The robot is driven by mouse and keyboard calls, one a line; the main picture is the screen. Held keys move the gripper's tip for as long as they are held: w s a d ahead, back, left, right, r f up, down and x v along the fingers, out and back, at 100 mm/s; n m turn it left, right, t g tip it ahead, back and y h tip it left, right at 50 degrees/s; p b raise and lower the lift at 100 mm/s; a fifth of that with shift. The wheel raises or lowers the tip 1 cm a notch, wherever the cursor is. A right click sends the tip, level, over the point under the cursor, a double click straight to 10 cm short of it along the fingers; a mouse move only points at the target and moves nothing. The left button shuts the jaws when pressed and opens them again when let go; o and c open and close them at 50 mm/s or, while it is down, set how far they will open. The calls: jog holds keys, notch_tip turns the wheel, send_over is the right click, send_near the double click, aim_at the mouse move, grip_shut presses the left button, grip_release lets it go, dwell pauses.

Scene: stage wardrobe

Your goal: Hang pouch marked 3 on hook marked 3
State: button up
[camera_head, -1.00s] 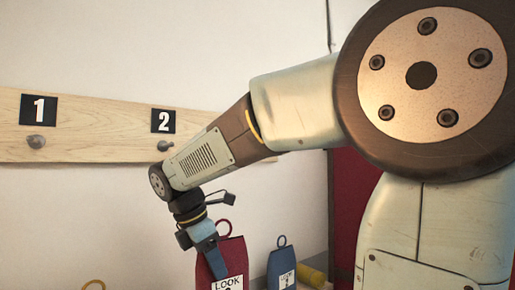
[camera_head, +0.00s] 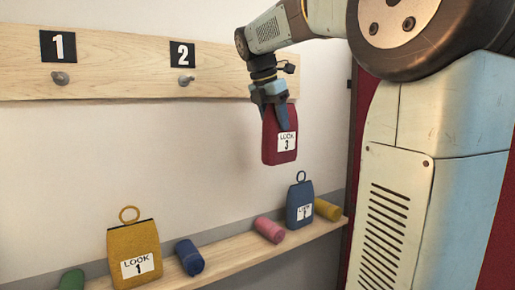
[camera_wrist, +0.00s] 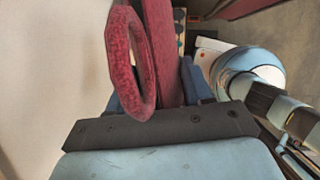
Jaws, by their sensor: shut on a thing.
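My gripper (camera_head: 270,108) is shut on the red pouch marked 3 (camera_head: 281,150) near its top. The pouch hangs upright in the air, clear of the shelf, just below the right part of the hook board (camera_head: 120,80) in the picture. In the wrist view the pouch's red ring (camera_wrist: 131,62) stands up close to the camera, between the blue fingers. Hooks 1 (camera_head: 60,78) and 2 (camera_head: 185,80) show bare under their number plates. No hook marked 3 shows; my arm covers the board's right part.
A shelf (camera_head: 235,251) below holds a yellow pouch marked 1 (camera_head: 140,243), a blue pouch (camera_head: 300,213) with an unclear number, and several coloured rolls, including a blue (camera_head: 189,257) and a pink one (camera_head: 270,230). A red panel (camera_head: 366,110) stands at the right.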

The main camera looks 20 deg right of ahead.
aim_at(294, 113)
jog(key=shift+n, duration=0.4)
jog(key=d+r, duration=0.4)
jog(key=d, duration=0.1)
jog(key=shift+w+d+r, duration=0.1)
jog(key=shift+w+r, duration=0.15)
jog(key=shift+r, duration=0.1)
jog(key=shift+w+a+f, duration=0.1)
jog(key=shift+w+a, duration=0.2)
jog(key=shift+w, duration=1.1)
jog(key=shift+w+a+f, duration=0.15)
jog(key=shift+w+a, duration=0.1)
jog(key=shift+w, duration=1.1)
jog(key=shift+w+a+f, duration=0.1)
jog(key=shift+w+a, duration=0.2)
jog(key=shift+w, duration=1.1)
jog(key=shift+w+a+f, duration=0.1)
jog(key=shift+w+f, duration=0.3)
jog(key=shift+w, duration=0.2)
jog(key=shift+f, duration=0.1)
jog(key=o, duration=1.2)
jog(key=shift+a, duration=0.1)
jog(key=v, duration=0.8)
jog(key=shift+s, duration=0.2)
